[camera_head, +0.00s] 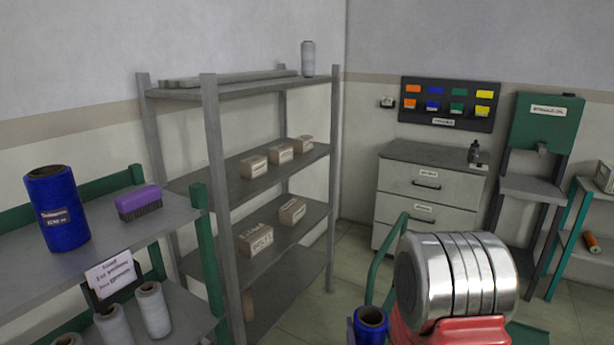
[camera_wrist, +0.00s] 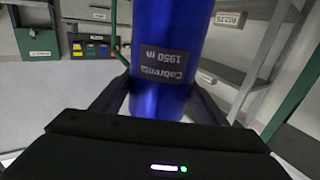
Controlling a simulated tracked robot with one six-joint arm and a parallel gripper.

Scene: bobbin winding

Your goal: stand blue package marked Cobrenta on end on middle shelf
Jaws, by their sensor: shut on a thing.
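In the wrist view a blue package (camera_wrist: 165,25) sits between the two dark jaws of my gripper (camera_wrist: 157,103), which is shut on it. Its dark label reads Cobrenta 1950 m, upside down in that picture. Its far end runs out of the picture. In the head view a blue cylinder (camera_head: 370,328) with a dark hole in its top shows at the bottom edge, beside my arm; it appears to be the held package, upright, its lower part cut off. The green-framed rack (camera_head: 185,228) at left has a grey upper shelf and a lower one; which shelf counts as middle is unclear.
Another blue package (camera_head: 62,228), its label hard to read, stands on the green rack beside a purple brush (camera_head: 138,203). A sign (camera_head: 110,275) and white spools (camera_head: 152,310) are below. A grey rack (camera_head: 212,180) holds several cartons. Drawers (camera_head: 425,200) stand at the back.

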